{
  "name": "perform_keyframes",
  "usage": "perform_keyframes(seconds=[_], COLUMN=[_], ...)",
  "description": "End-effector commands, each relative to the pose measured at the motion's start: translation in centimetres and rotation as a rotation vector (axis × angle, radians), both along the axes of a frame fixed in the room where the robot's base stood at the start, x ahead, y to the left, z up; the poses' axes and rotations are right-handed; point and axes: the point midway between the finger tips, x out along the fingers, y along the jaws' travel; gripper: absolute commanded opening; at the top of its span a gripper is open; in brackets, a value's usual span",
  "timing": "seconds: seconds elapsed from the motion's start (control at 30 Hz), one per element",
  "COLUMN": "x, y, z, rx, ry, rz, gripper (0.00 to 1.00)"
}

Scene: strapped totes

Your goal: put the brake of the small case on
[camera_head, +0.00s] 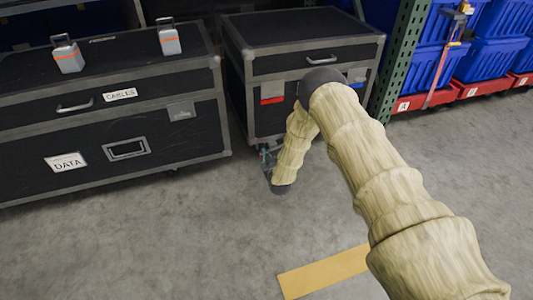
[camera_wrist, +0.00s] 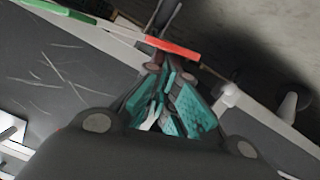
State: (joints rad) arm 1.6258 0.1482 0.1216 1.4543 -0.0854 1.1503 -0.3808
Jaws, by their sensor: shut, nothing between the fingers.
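The small case (camera_head: 300,28) is black with grey metal edges and stands right of the larger case. A red patch (camera_head: 272,100) and a blue patch (camera_head: 356,76) are on its front. My gripper (camera_head: 266,152) is low beside its lower left front corner. In the wrist view my gripper (camera_wrist: 168,82) has teal pads, closed together and empty. Just beyond the fingertips is a red bar (camera_wrist: 172,46), near a metal edge; I cannot tell whether they touch. A green strip (camera_wrist: 58,10) shows at upper left. The brake cannot be made out for certain.
The larger black case (camera_head: 95,120), marked CABLES and DATA, stands close on the left with two small grey boxes (camera_head: 68,55) on top. A green rack post (camera_head: 400,60) and blue totes (camera_head: 490,60) on red bases are at right. Grey floor in front is open.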

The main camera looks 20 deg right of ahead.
Motion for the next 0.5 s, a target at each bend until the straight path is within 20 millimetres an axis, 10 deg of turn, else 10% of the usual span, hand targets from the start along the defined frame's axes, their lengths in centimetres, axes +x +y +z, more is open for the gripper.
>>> perform_keyframes(seconds=[0.5], x=[0.03], y=[0.1], z=[0.55], rx=[-0.004], ry=[-0.001], rz=[0.0], gripper=[0.0])
